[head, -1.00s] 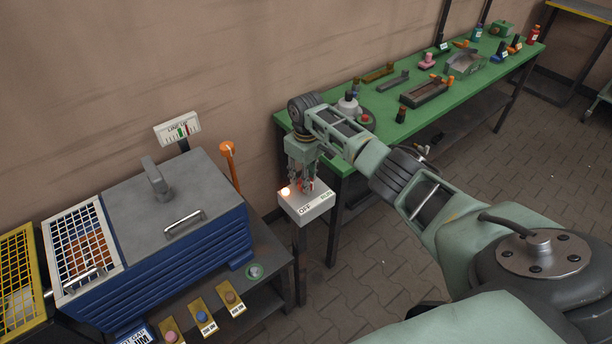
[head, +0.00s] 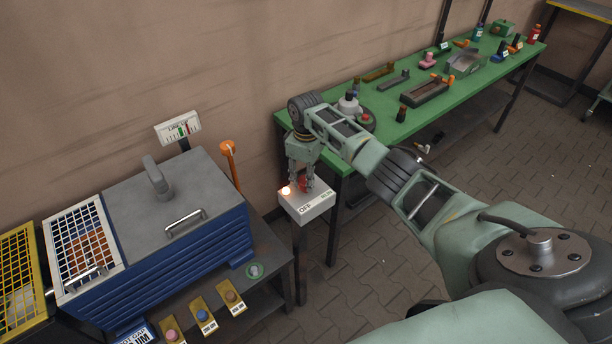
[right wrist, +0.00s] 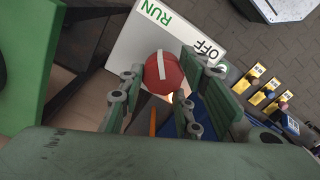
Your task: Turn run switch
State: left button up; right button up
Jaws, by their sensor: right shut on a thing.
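The run switch is a pale box (head: 304,205) on a dark post, with the words OFF and RUN on its top edge. Its red knob (right wrist: 163,72) bears a white stripe, which in the right wrist view runs nearly upright, its upper end toward the RUN side of the label. My right gripper (head: 302,186) points down over the box and is shut on the red knob, one finger on either side. A lamp (head: 286,190) glows on the box beside the knob. My left gripper is not in view.
A blue cabinet with a grey lid (head: 185,185) stands left of the switch, with an orange lever (head: 229,150) behind. A gauge (head: 178,128) stands at the wall. A green bench (head: 400,125) with several parts lies behind right. Yellow button plates (head: 203,315) are in front left.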

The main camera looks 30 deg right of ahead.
jog(key=shift+w+d+r, duration=0.2)
jog(key=shift+w+r, duration=0.05)
jog(key=o, duration=0.8)
jog(key=shift+o, duration=1.3)
jog(key=shift+d+f, duration=0.1)
jog(key=shift+a+r, duration=0.2)
jog(key=shift+r, duration=0.1)
notch_tip(320, 180, up, 11)
jog(key=shift+d+r, duration=0.15)
